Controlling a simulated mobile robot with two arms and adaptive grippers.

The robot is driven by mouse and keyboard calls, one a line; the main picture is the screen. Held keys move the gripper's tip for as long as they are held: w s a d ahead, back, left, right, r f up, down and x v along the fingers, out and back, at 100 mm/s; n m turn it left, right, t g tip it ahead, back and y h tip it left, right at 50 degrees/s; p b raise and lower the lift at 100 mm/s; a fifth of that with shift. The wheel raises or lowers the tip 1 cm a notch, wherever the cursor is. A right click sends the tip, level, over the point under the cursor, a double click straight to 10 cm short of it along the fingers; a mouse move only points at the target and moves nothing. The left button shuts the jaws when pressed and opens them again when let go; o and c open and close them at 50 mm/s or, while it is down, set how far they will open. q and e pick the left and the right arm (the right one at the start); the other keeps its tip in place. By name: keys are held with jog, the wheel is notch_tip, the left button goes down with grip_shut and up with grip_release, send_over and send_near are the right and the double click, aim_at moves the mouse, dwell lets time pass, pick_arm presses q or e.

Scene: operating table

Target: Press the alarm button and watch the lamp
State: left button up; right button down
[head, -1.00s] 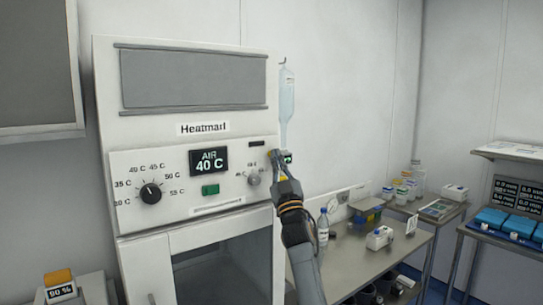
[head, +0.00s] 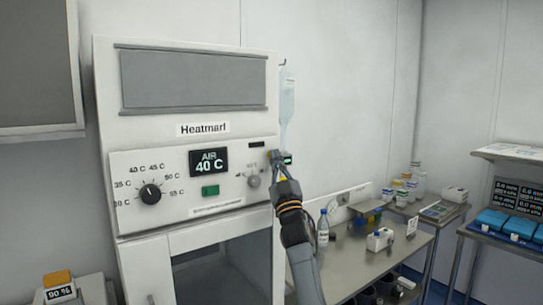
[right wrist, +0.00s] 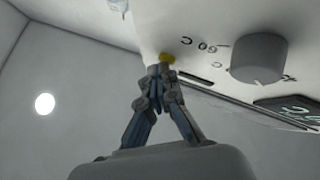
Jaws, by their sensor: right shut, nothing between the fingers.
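A white cabinet labelled "Heatmarl" (head: 204,128) stands at the left of centre in the head view. Its front panel (head: 135,208) carries a dial, a display reading 40 C and a green rectangular switch. My right gripper (head: 274,158) is at the panel's right end. My left gripper is out of view.
A drip bag (head: 287,95) hangs just right of the cabinet, with a small green-lit device (head: 287,159) below. A steel table (head: 410,248) with bottles and boxes stands right.

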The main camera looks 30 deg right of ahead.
jog(key=shift+s+p, duration=0.3)
jog(key=shift+s, duration=0.4)
jog(key=s+p, duration=0.1)
jog(key=s, duration=0.2)
jog(key=s+p, duration=0.1)
jog(key=s, duration=0.1)
jog(key=shift+d+p, duration=0.25)
jog(key=shift+p, duration=0.05)
jog(key=shift+w+f, duration=0.1)
jog(key=shift+f, duration=0.05)
dwell(0.3)
